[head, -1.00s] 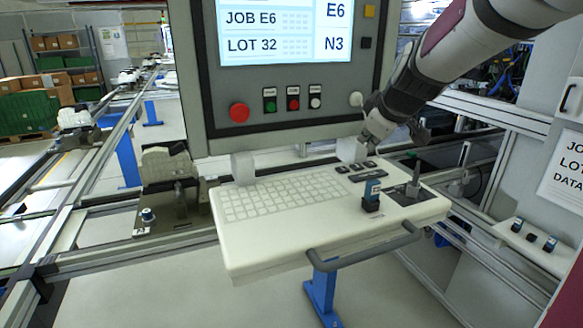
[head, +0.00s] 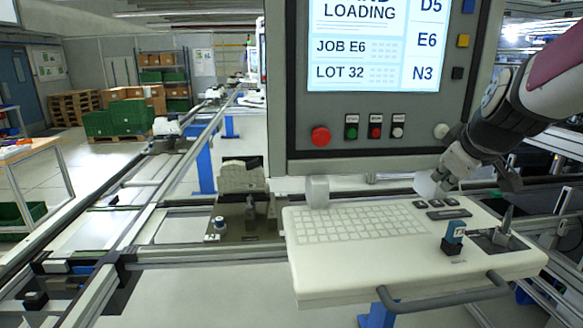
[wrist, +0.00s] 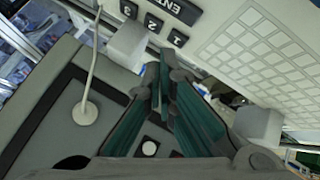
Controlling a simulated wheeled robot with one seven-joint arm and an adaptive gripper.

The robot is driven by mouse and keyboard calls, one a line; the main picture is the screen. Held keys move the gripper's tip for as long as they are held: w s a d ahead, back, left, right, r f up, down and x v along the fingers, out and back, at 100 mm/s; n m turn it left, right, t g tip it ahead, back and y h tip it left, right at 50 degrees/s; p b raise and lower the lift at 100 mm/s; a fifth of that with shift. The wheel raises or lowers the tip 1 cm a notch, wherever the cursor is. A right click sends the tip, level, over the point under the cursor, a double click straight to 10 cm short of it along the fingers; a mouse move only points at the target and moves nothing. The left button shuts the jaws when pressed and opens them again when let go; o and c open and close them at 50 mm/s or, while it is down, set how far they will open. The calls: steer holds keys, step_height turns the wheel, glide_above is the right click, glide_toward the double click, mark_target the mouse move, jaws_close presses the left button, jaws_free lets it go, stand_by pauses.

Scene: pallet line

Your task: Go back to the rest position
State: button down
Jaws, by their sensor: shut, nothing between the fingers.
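My gripper (head: 434,184) is at the lower right of the control panel, just above the back edge of the white keyboard shelf. In the wrist view my gripper (wrist: 163,85) shows its two green-lined fingers closed together with nothing between them. The panel's grey housing (head: 400,160) and its lit screen (head: 372,45) stand behind the shelf. The keyboard shelf (head: 340,275) carries a white keyboard (head: 355,226) and several dark keys (head: 445,207), which also show in the wrist view as numbered keys (wrist: 153,22) close to the fingertips.
A blue-topped stick (head: 454,236) stands in a black holder on the shelf. A grey handle bar (head: 450,298) runs along the shelf's front. A red button (head: 320,136) sits on the panel. A conveyor frame (head: 190,255) fills the left, with open floor (head: 125,165) beyond.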

steer(key=s+a+m, duration=0.1)
steer(key=s+a, duration=0.4)
steer(key=s+a+m+g+y, duration=0.1)
steer(key=s+a, duration=0.5)
steer(key=shift+a+f, duration=0.1)
steer(key=shift+f, duration=0.1)
steer(key=s+a+f+m+g+y, duration=0.1)
steer(key=s+a+f+m+g, duration=0.1)
steer(key=s, duration=1.1)
steer(key=shift+a+f+m, duration=0.6)
steer(key=shift+a+f, duration=0.3)
steer(key=shift+a, duration=0.2)
